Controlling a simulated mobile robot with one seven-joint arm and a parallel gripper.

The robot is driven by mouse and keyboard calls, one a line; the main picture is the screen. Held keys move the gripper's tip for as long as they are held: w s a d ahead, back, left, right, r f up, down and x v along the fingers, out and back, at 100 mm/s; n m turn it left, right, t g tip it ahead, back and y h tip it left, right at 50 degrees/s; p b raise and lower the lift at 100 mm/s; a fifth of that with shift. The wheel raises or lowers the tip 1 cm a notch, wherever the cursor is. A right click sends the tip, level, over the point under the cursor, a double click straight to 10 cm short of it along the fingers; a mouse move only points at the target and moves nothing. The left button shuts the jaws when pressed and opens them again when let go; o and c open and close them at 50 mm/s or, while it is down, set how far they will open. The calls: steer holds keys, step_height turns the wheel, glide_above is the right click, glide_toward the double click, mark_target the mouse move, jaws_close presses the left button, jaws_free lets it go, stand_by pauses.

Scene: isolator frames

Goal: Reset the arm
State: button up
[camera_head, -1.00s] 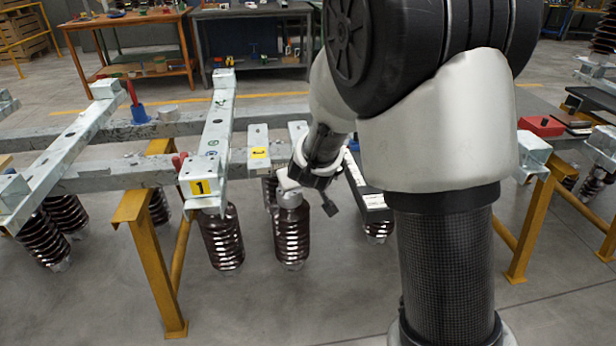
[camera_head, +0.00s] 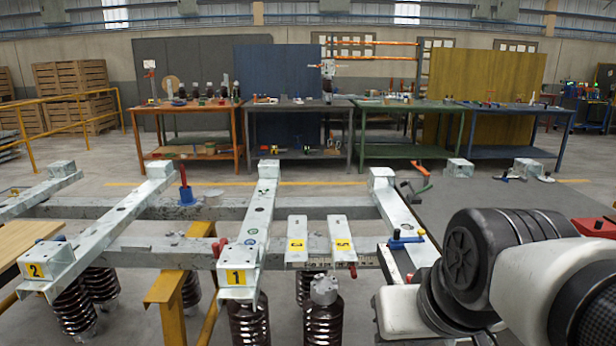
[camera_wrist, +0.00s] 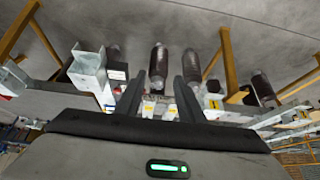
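My arm (camera_head: 520,275) fills the lower right of the head view, bent, with white and black links. My gripper is not clearly seen there. In the wrist view my gripper (camera_wrist: 174,62) shows two dark fingers set apart, with nothing held between them. A green light shows on the gripper body. Beyond the fingers, brown ribbed insulators (camera_wrist: 205,52) and the frame appear tilted at a distance. In the head view an insulator with a grey cap (camera_head: 325,315) stands below the frame, apart from my arm's visible links.
A grey steel frame (camera_head: 130,245) with cross beams, number plates and yellow legs spans the front. A blue-handled clamp (camera_head: 405,241) sits on the right beam, close to my arm. Workbenches (camera_head: 300,108) stand at the back, with open floor before them.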

step_height(320, 180, up, 26)
steer(key=s+d+p, duration=0.1)
steer(key=s+p, duration=0.1)
steer(key=p, duration=2.4)
steer(key=shift+s+r, duration=0.15)
steer(key=shift+r, duration=0.05)
